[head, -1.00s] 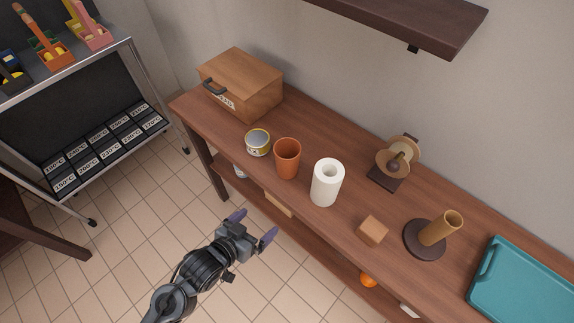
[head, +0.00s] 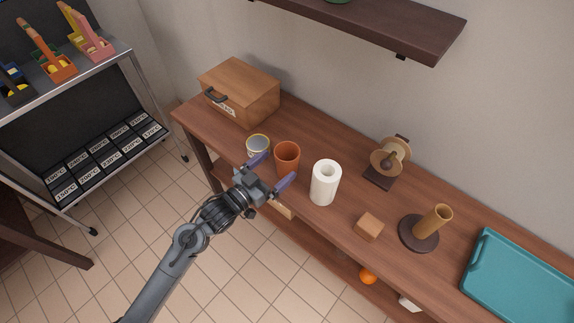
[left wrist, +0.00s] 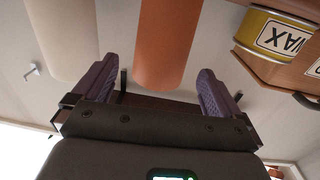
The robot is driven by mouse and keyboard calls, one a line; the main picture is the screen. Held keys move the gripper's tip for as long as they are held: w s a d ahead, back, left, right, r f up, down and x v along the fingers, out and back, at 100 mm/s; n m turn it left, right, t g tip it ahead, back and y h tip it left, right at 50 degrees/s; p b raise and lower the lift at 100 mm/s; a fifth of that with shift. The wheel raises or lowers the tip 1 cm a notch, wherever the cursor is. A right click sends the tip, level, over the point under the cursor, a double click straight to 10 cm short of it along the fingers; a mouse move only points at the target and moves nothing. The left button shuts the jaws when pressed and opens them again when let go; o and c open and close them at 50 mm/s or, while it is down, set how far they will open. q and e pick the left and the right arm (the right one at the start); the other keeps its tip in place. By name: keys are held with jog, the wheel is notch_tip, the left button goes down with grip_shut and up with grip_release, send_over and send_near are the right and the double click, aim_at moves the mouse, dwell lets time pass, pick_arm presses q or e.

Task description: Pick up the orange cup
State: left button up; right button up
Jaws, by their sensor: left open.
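The orange cup (head: 288,157) stands upright near the front edge of the wooden counter, between a tin and a white paper roll. My left gripper (head: 272,172) is open in front of the cup, its purple fingers pointing toward it, one to each side in the head view. In the left wrist view the cup (left wrist: 166,45) is straight ahead, between and beyond the open fingers. The fingers do not grip it. My right gripper is not in view.
The tin (head: 258,144), labelled WAX in the wrist view, stands close left of the cup. The paper roll (head: 324,184) stands close right. A wooden box (head: 240,92), a small wooden block (head: 369,227), a round-based holder (head: 419,234) and a teal tray (head: 478,277) share the counter (head: 340,222).

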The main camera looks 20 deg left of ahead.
aim_at(295, 150)
pick_arm(q)
jog(key=shift+w+d, duration=0.15)
jog(key=shift+w, duration=0.35)
jog(key=shift+b+x, duration=0.9)
jog(key=shift+x, duration=1.3)
jog(key=c, duration=1.1)
